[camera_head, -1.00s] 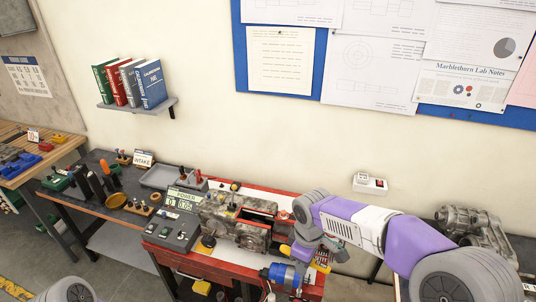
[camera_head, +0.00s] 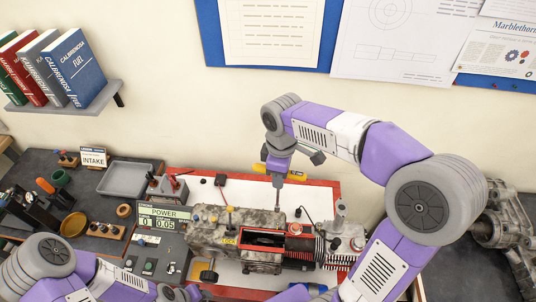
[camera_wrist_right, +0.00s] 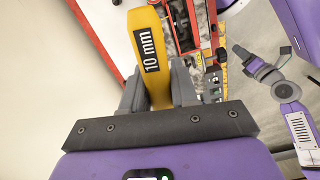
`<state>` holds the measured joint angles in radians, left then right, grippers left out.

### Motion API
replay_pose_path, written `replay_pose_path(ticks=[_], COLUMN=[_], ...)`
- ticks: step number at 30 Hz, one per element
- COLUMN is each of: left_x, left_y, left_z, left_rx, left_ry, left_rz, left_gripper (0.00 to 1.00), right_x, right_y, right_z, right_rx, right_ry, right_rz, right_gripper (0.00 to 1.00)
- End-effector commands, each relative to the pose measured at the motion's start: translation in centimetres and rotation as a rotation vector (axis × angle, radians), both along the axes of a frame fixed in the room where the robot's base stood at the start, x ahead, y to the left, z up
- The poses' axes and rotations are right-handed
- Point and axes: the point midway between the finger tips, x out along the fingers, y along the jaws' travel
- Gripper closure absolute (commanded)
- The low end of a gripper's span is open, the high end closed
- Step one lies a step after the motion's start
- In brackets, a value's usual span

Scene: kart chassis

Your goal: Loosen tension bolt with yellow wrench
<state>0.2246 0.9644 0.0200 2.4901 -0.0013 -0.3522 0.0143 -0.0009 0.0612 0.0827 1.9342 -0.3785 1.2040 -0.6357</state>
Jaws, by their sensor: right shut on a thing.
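The yellow wrench (camera_head: 272,170), marked 10 mm, is in my right gripper (camera_head: 279,178), above the back of the engine-like assembly (camera_head: 240,235). In the right wrist view the wrench (camera_wrist_right: 151,50) runs up between the two fingers of the right gripper (camera_wrist_right: 158,88), which are shut on it. I cannot single out the tension bolt, nor tell whether the wrench touches anything. My left gripper (camera_wrist_right: 263,68) shows small at the right of the right wrist view, its fingers spread and empty. In the head view the left arm enters at the bottom left.
A power display reading 0 and 0.05 (camera_head: 163,217) stands left of the assembly. A grey tray (camera_head: 125,178) and an intake sign (camera_head: 93,156) are on the dark bench. A bookshelf (camera_head: 70,103) hangs at upper left. A metal housing (camera_head: 500,225) sits at right.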

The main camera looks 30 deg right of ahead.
Motion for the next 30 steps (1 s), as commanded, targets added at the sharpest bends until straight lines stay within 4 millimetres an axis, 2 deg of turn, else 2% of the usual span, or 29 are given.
replay_pose_path(ticks=[5, 16, 19, 30], left_x=[-0.1, -0.1, -0.1, -0.1], left_y=[0.0, 0.0, 0.0, 0.0], left_z=[-1.4, -6.7, -6.7, -8.0], left_rx=[0.000, 0.000, 0.000, 0.000], left_ry=[0.002, 0.001, 0.001, 0.001], left_rz=[0.000, 0.001, 0.001, 0.000], left_gripper=[0.57, 0.57, 0.57, 0.57], right_x=[0.0, 0.0, 0.0, 0.0], right_y=[0.0, 0.0, 0.0, 0.0], right_z=[-1.7, -7.7, -7.2, -7.0], right_rx=[0.000, 0.000, 0.000, -0.002], right_ry=[0.000, 0.000, -0.003, -0.002], right_rz=[-0.001, -0.001, -0.131, -0.628], right_gripper=[1.00, 1.00, 1.00, 1.00])
